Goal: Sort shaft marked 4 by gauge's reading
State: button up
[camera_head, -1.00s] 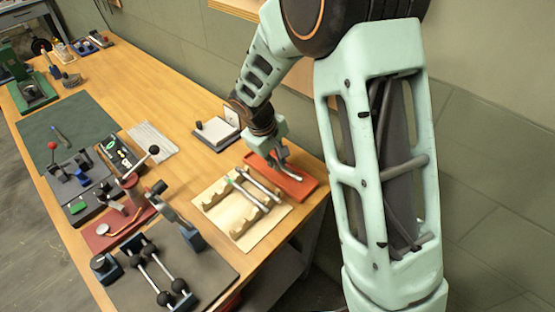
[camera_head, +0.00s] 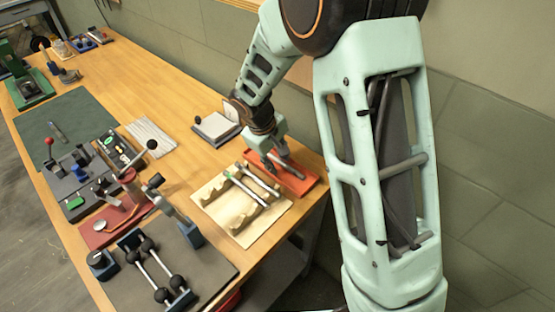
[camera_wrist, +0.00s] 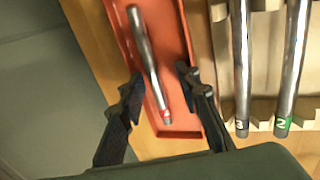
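The shaft marked 4 (camera_wrist: 150,65) is a grey metal rod with a red label at its near end. It lies aslant in the red tray (camera_wrist: 189,115), which also shows in the head view (camera_head: 309,182). My gripper (camera_wrist: 160,76) is open above the tray, its dark fingers on either side of the shaft's labelled half. In the head view my gripper (camera_head: 275,163) hides part of the tray and shaft.
A pale wooden rack (camera_head: 240,222) left of the tray holds shafts marked 3 (camera_wrist: 241,70) and 2 (camera_wrist: 293,65). A dark mat with black-knobbed bars (camera_head: 150,268), a fixture with a red-knobbed lever (camera_head: 50,160), and a notepad (camera_head: 217,127) share the bench.

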jog(key=v, duration=1.2)
jog(key=shift+f, duration=0.1)
